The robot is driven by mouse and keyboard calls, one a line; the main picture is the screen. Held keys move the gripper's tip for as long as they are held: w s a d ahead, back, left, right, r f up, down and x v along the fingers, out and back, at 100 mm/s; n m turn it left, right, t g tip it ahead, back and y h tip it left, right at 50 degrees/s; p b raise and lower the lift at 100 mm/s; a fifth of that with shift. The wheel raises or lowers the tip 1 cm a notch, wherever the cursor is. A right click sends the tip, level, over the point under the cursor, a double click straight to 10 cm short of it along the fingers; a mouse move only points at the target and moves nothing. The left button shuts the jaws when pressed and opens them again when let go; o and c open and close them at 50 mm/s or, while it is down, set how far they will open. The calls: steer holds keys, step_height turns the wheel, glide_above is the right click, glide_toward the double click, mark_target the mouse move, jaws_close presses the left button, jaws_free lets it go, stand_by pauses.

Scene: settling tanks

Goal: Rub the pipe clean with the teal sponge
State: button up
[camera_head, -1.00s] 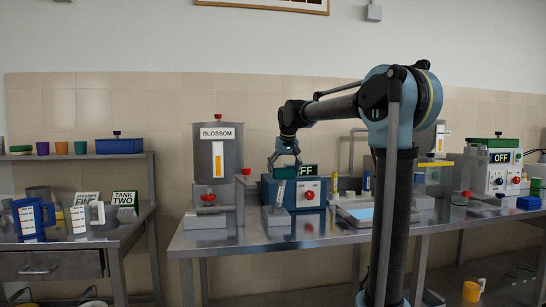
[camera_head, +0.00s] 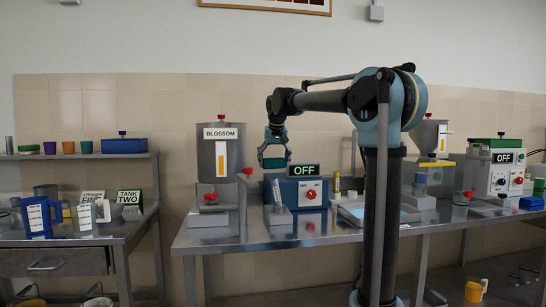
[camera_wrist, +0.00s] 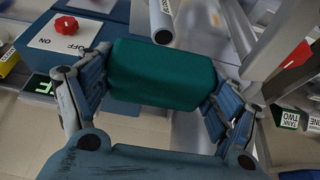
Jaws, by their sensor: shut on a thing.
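My gripper (camera_head: 273,152) is shut on the teal sponge (camera_head: 274,162), a dark green-teal block. In the wrist view the sponge (camera_wrist: 162,75) sits between the two fingers of my gripper (camera_wrist: 160,85). A short grey pipe (camera_head: 277,193) stands slightly tilted on a pale base (camera_head: 278,215) on the steel table. The sponge is above the pipe and apart from it in the head view. In the wrist view a grey pipe (camera_wrist: 161,22) with a label shows just beyond the sponge; its far end is out of frame.
The blue control box (camera_head: 300,192) with a red knob and an OFF display stands right beside the pipe. The BLOSSOM tank (camera_head: 207,158) with a red valve stands to the left. A pale blue tray (camera_head: 362,213) lies to the right. The table front (camera_head: 260,240) is mostly clear.

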steer(key=shift+r, duration=1.7)
